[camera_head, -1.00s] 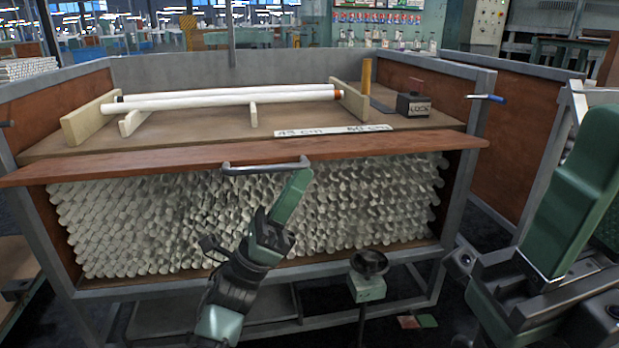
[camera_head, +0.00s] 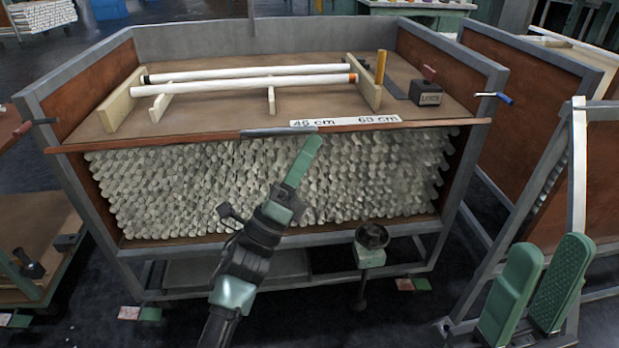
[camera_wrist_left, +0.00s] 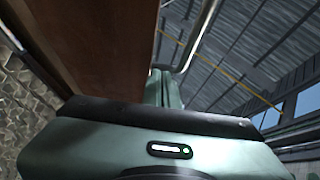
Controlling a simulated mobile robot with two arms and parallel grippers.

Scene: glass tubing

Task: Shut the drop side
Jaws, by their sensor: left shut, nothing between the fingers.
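The drop side (camera_head: 400,130) is a long red-brown panel, seen almost edge-on along the top front of the bin; below it the tube ends are exposed. Its grey bar handle (camera_head: 262,133) is at the middle of its front edge. My left gripper (camera_head: 313,143) is shut and empty, its green tip close to the panel near the right end of the handle; I cannot tell whether they touch. The left wrist view shows the panel (camera_wrist_left: 105,40) and handle (camera_wrist_left: 203,38) just beyond the green fingers (camera_wrist_left: 165,88). My right gripper (camera_head: 548,250) is open and empty at the lower right.
Stacked glass tubes (camera_head: 270,185) fill the bin front. Two long tubes (camera_head: 250,78) lie on wooden supports on top, behind a length label (camera_head: 345,122). A black block (camera_head: 426,93) stands right. A black-knobbed post (camera_head: 371,240) stands before the bin. A grey-framed rack (camera_head: 575,170) is right.

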